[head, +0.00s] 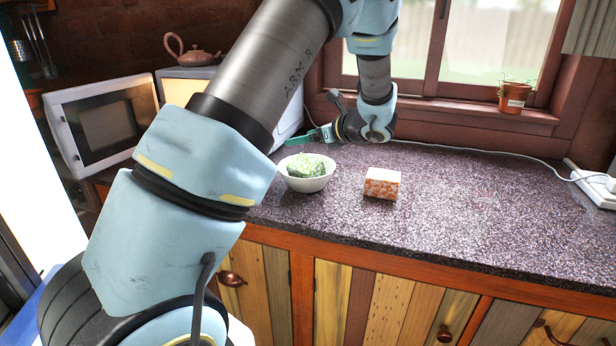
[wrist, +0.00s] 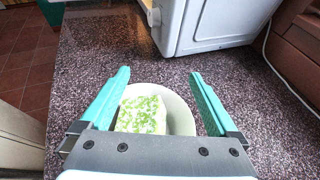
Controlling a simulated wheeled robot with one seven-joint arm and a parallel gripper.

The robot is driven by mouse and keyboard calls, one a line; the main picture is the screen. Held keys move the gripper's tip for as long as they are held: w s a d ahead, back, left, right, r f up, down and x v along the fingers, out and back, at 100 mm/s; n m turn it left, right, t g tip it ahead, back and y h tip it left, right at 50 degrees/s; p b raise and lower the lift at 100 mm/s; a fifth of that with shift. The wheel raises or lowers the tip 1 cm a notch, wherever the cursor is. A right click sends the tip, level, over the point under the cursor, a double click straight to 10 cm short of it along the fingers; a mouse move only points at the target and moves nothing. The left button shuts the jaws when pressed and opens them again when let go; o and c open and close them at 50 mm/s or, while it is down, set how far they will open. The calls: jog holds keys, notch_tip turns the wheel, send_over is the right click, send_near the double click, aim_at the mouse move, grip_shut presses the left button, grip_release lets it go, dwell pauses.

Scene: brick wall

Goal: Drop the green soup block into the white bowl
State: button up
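The green soup block (head: 306,166) is white and green and rests inside the white bowl (head: 306,184) on the counter. In the wrist view the block (wrist: 142,113) sits in the bowl (wrist: 180,112), between and beyond my finger pads. My gripper (wrist: 160,82) has its two teal fingers wide apart, with nothing held between them. In the head view my gripper (head: 303,137) is just behind and above the bowl. The lower part of the block is hidden by the bowl's rim.
An orange and white block (head: 382,184) stands on the counter (head: 480,210) right of the bowl. A white microwave (head: 105,122) with its door open is at the left. A potted plant (head: 513,97) sits on the windowsill. The counter's right side is mostly clear.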

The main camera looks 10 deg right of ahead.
jog(key=b+v, duration=0.3)
jog(key=v, duration=0.8)
jog(key=s+a+f+n+g+h, duration=0.1)
jog(key=s+a+f+n+g, duration=0.1)
jog(key=a, duration=0.4)
jog(key=s+a+f+n+g+h, duration=0.1)
jog(key=s+a+f+n+g, duration=0.1)
jog(key=a+n, duration=0.3)
jog(key=s+a+f+n+g, duration=0.3)
jog(key=a+f+n+g, duration=0.1)
jog(key=a, duration=0.3)
jog(key=shift+s+a+f+h, duration=0.1)
jog(key=shift+a+f+h, duration=0.05)
jog(key=shift+f+h, duration=0.25)
jog(key=s+a+f+n+h, duration=0.1)
jog(key=s+a+n+h, duration=0.1)
jog(key=n, duration=0.3)
jog(key=s+a+n+h, duration=0.2)
jog(key=s+n, duration=0.2)
jog(key=n, duration=0.1)
jog(key=s+a+f+n+h, duration=0.1)
jog(key=s+a+n, duration=0.2)
jog(key=n, duration=0.3)
jog(key=shift+s+a+f+g+h, duration=0.1)
jog(key=shift+s+f+g+h, duration=0.1)
jog(key=shift+f+g+h, duration=0.2)
